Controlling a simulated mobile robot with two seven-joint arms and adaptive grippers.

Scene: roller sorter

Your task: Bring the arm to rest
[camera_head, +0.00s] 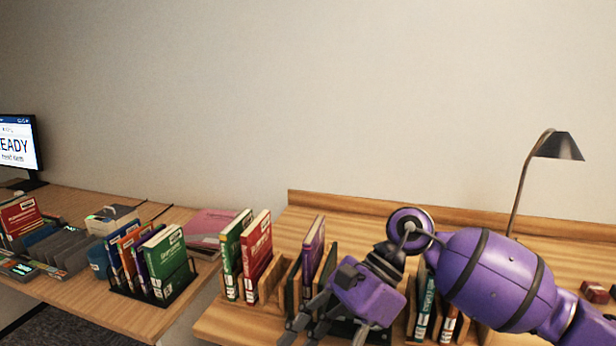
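My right arm, purple with black bands, comes in from the right over the right-hand desk. Its gripper (324,334) points down and toward the front, in front of the row of books. Its grey fingers are spread apart, and I see no book held between them. The fingertips are partly cut off by the bottom edge. My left arm and gripper are not in view.
Green and red books (257,248) and a purple book (312,250) stand in wooden slots (272,284) beside the gripper. A desk lamp (558,147) stands behind the arm. A rack of books (165,262) and a monitor (18,147) are at left.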

